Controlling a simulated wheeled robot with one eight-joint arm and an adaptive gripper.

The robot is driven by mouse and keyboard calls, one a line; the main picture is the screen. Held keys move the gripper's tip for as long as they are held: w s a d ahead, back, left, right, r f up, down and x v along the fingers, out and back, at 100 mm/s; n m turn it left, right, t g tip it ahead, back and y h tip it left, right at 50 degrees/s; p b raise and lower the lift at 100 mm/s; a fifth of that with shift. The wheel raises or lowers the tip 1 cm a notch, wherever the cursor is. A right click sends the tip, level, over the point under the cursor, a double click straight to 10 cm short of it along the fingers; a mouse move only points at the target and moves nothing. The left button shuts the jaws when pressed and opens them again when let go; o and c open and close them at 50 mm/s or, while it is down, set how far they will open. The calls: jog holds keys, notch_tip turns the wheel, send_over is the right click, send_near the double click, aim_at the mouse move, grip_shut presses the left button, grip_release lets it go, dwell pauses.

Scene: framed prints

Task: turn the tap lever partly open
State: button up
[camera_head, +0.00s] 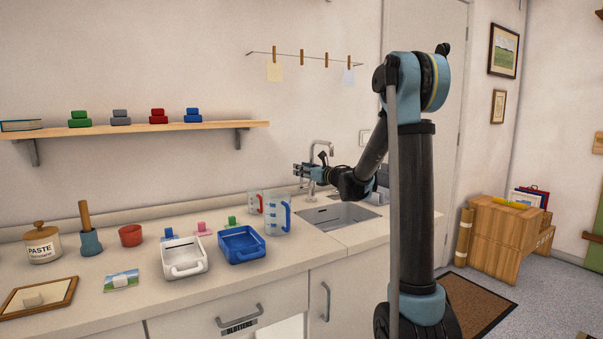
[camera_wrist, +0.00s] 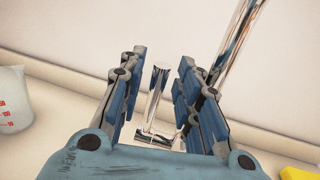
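The chrome tap (camera_head: 322,142) stands at the back of the sink (camera_head: 338,214) in the head view. In the wrist view its shiny pipe (camera_wrist: 238,45) rises slanting at the right, outside my fingers. A short upright chrome piece, which looks like the tap lever (camera_wrist: 157,88), stands between my two blue fingers, with a gap visible on each side. My gripper (camera_wrist: 163,66) is open and holds nothing. In the head view my gripper (camera_head: 298,170) is at the tap, and hides part of it; the lever cannot be made out there.
Measuring jugs (camera_head: 278,214) stand left of the sink. A blue tray (camera_head: 241,244) and a white tray (camera_head: 184,259) lie on the counter (camera_head: 210,291). A wall shelf (camera_head: 140,131) with coloured blocks is at the upper left. Pegs hang on a line (camera_head: 301,58) above the tap.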

jog(key=shift+w+a, duration=0.4)
grip_shut()
jog(key=shift+d, duration=0.15)
